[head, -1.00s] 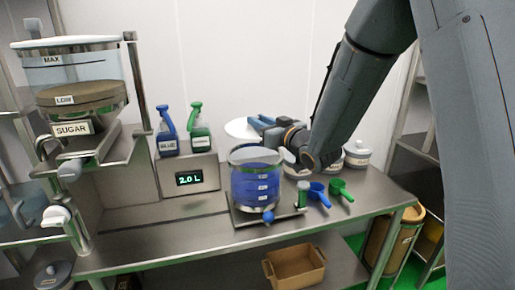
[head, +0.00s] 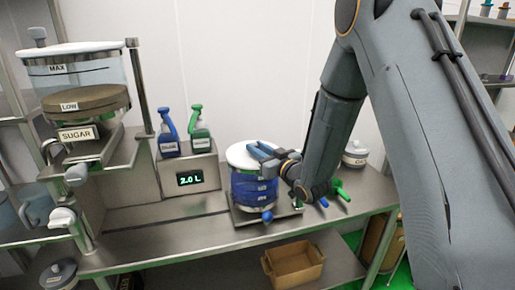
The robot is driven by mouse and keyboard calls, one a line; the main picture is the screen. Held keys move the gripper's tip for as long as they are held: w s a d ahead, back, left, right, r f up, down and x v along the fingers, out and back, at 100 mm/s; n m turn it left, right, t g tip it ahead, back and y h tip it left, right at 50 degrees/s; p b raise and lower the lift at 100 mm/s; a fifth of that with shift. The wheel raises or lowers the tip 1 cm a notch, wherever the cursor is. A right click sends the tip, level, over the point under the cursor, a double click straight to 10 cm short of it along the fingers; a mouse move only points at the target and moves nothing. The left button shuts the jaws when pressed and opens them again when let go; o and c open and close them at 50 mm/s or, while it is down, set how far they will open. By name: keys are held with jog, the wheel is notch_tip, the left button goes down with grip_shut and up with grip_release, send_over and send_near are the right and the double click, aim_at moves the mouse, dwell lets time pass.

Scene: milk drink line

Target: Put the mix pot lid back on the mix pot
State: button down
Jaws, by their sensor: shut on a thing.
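The mix pot (head: 254,190) is a clear vessel of blue liquid with white level labels, standing upright on its metal base at the middle of the bench. The white round mix pot lid (head: 240,152) is over the pot's mouth and covers it. I cannot tell whether it is fully seated on the rim or just above it.
A sugar hopper (head: 88,98) is at far left. The bench's front left (head: 150,240) is clear.

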jog(key=shift+f, duration=0.2)
jog(key=c, duration=1.5)
grip_release()
jog(key=shift+c, duration=0.2)
jog(key=shift+r, duration=0.1)
